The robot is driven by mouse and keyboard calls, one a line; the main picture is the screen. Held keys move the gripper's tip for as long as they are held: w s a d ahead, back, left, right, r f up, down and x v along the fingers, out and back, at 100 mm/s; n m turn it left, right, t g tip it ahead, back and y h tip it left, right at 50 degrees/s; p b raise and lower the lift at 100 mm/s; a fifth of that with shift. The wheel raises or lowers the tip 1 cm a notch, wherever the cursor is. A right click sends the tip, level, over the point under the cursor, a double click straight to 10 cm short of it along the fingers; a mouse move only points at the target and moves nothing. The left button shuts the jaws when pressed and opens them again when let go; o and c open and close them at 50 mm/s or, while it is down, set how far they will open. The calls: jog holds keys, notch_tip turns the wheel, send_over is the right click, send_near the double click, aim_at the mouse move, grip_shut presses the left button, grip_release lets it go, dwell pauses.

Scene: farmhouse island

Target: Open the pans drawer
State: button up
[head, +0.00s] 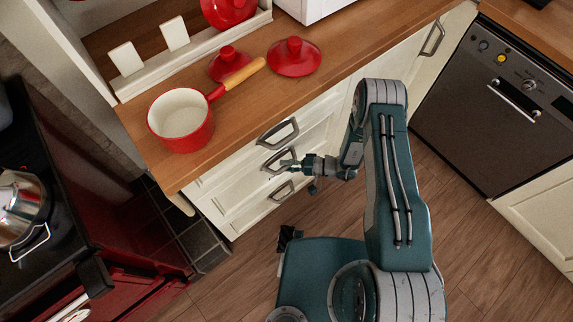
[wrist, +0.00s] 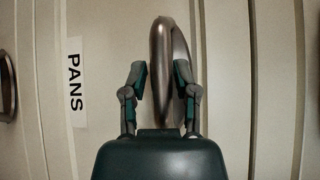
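The pans drawer is marked by a white label reading PANS (wrist: 75,82) in the wrist view, turned on its side. A curved metal handle (wrist: 158,60) stands just right of the label. My gripper (wrist: 161,78) has its two fingers apart, one on each side of this handle. The right finger is close to the handle; I cannot tell whether it touches. In the head view, my gripper (head: 293,164) is at the middle handle (head: 272,162) of a stack of three cream drawers. The drawer fronts look closed. The label cannot be made out there.
Handles above (head: 278,132) and below (head: 283,191) are close to my gripper. A wooden counter (head: 330,75) overhangs the drawers and carries a red saucepan (head: 181,137) and red lids. A dark dishwasher (head: 500,110) stands right, a red stove (head: 120,265) left. Wooden floor is clear.

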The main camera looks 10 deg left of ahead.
grip_shut()
